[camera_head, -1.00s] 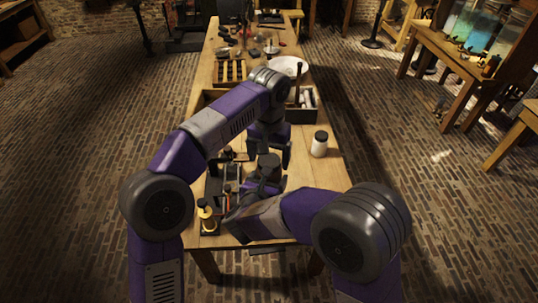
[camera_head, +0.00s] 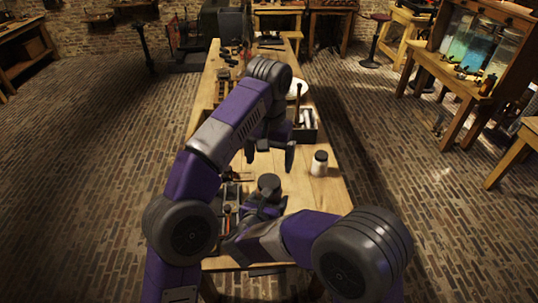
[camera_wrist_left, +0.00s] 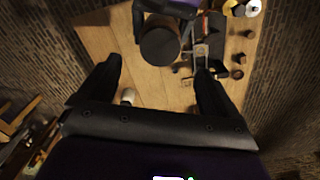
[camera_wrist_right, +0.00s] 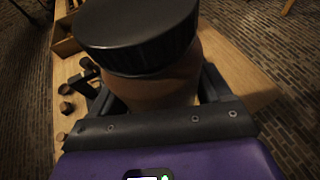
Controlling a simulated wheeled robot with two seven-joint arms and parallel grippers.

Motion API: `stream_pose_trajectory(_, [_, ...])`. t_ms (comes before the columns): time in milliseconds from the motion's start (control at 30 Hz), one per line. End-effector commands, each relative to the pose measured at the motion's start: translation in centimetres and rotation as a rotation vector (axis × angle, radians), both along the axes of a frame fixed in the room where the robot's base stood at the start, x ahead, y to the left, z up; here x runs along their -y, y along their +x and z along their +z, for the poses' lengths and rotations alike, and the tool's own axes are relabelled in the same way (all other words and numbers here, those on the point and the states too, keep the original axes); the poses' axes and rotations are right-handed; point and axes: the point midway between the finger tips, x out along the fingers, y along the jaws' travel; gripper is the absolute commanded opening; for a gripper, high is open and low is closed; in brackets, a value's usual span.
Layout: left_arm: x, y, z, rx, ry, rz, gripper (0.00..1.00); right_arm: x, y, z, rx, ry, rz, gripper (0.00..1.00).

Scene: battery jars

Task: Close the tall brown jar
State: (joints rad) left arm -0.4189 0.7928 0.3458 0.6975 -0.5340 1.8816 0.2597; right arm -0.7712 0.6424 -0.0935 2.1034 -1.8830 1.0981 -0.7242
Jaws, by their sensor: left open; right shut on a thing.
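The brown jar (camera_wrist_right: 160,88) is held by my right gripper (camera_wrist_right: 160,100), which is shut around its body. A wide black lid (camera_wrist_right: 137,35) sits on the jar's top; I cannot tell how tightly it is seated. The lid shows as a dark disc in the head view (camera_head: 269,183) and in the left wrist view (camera_wrist_left: 160,46). My left gripper (camera_head: 270,152) is open and empty, beyond the jar in the head view and apart from the lid. In the head view my right arm hides much of the jar.
A white jar with a dark lid (camera_head: 319,165) stands right of my left gripper. Small tools and parts (camera_head: 228,210) lie on the table's left side. The wooden table (camera_head: 320,197) has free room at front right.

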Motion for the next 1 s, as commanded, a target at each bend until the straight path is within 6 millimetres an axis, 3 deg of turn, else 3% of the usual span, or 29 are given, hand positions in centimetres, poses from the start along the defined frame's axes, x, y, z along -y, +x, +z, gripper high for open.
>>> stream_pose_trajectory(767, [-0.1, 0.0, 0.8, 0.000, 0.001, 0.004, 0.92, 0.0, 0.0, 0.1, 0.002, 0.000, 0.000, 0.00])
stream_pose_trajectory(867, [-0.8, 0.1, 0.6, 0.003, 0.009, 0.036, 0.92, 0.0, 0.0, 0.1, 0.002, 0.000, 0.000, 0.00])
stream_pose_trajectory(1000, [-3.5, 0.6, -0.4, 0.012, 0.031, 0.160, 0.92, 0.0, 0.0, 0.1, 0.002, 0.000, 0.000, 0.00])
